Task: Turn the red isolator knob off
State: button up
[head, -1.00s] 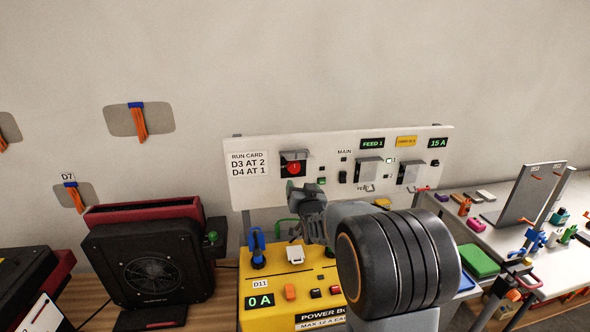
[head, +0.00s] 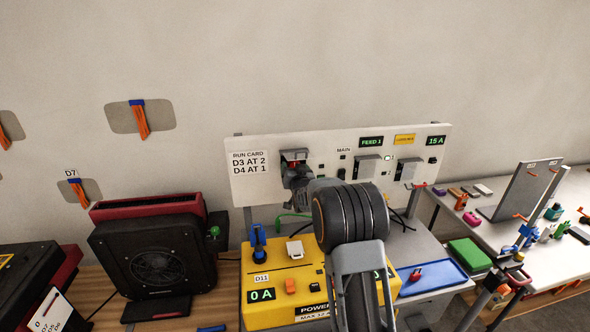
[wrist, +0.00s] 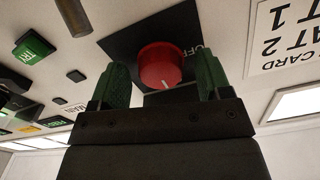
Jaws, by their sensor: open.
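The red isolator knob (wrist: 160,66) is round with a short white pointer line, set on a black square plate (wrist: 120,47) on the white panel (head: 262,185). In the wrist view the pointer line faces the picture's bottom, and the partly covered "OFF" lettering lies to the knob's upper right. My gripper (wrist: 161,72) is open, with one green-padded finger on each side of the knob and a visible gap to each. In the head view my gripper (head: 296,175) is in front of the knob and mostly hides it.
The panel also carries breakers and a green "FEED 1" display (head: 371,141). A yellow power box (head: 276,277) stands below my arm, with a blue lever (head: 257,243) on top. A black fan unit (head: 158,268) is at left. A bench with tools is at right.

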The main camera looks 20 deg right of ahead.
jog(key=shift+c, duration=0.3)
jog(key=c, duration=0.9)
jog(key=shift+o, duration=0.2)
